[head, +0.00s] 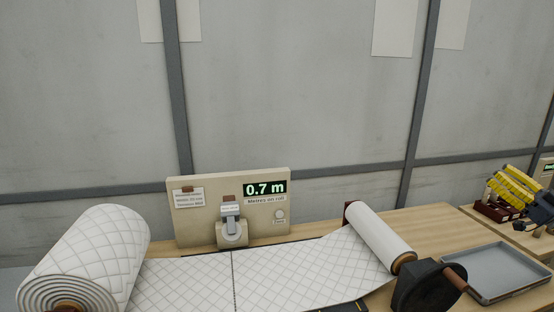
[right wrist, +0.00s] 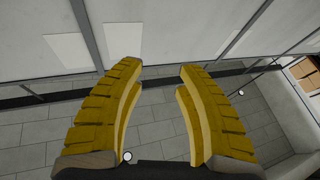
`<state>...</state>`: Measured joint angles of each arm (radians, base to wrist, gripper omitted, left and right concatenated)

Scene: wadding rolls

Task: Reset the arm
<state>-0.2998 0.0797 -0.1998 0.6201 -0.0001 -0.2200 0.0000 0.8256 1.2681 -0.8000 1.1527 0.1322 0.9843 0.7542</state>
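My right gripper (head: 503,186) is at the far right edge of the head view, its yellow fingers pointing left and up above the back right of the bench. My left gripper is not in the head view.
A large quilted wadding roll (head: 90,258) stands at left. Its sheet (head: 290,272) runs right to a smaller roll (head: 378,238) with a black crank. A display board (head: 210,215) reads 0.7 m. A grey tray (head: 497,272) lies at right.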

